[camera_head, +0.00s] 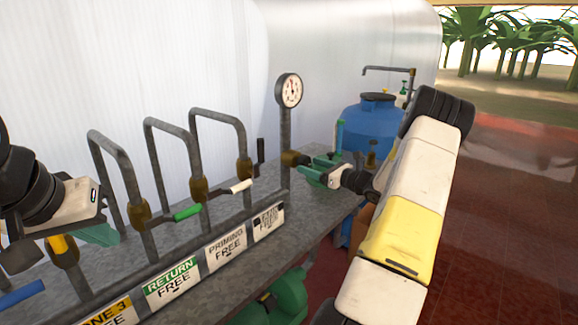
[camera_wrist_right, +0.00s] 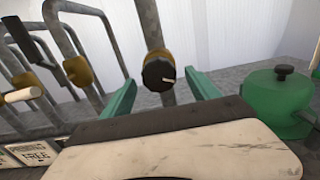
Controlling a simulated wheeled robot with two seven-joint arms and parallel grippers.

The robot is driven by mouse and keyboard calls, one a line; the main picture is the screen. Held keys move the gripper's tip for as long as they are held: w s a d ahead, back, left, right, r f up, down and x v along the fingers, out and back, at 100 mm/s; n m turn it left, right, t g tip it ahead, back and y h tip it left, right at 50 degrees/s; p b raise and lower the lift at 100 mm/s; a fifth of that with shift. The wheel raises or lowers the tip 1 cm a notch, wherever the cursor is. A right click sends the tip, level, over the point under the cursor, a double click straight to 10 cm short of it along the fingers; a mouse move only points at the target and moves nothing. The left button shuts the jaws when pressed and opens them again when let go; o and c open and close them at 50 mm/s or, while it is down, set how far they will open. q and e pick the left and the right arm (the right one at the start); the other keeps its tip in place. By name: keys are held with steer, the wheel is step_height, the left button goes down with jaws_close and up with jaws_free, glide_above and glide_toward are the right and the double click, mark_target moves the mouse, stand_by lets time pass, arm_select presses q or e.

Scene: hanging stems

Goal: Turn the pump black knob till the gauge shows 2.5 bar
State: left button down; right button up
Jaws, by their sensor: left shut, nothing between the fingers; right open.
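The black knob (camera_wrist_right: 158,74) has a white pointer mark and sits on a brass fitting (camera_head: 289,158) on a grey upright pipe. The round white gauge (camera_head: 289,90) tops that pipe; its needle points roughly upward, but the scale is too small to read. My right gripper (camera_head: 312,168) is open in front of the knob. In the right wrist view its green fingers (camera_wrist_right: 160,77) stand on either side of the knob, with gaps visible on both sides. My left gripper (camera_head: 98,236) is shut and empty at the far left, beside the pipes.
Bent grey pipes carry valves with a green lever (camera_head: 187,212) and a white lever (camera_head: 236,187). Labels including RETURN (camera_head: 172,281) and PRIMING (camera_head: 226,248) line the bench front. A blue tank (camera_head: 370,125) stands behind my right gripper. A green lidded housing (camera_wrist_right: 283,100) is right of the knob.

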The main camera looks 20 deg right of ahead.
steer(key=shift+x, duration=0.9)
steer(key=c, duration=1.4)
steer(key=shift+o, duration=0.2)
steer(key=shift+n, duration=1.2)
steer(key=o, duration=1.4)
steer(key=shift+c, duration=0.2)
steer(key=v, duration=0.8)
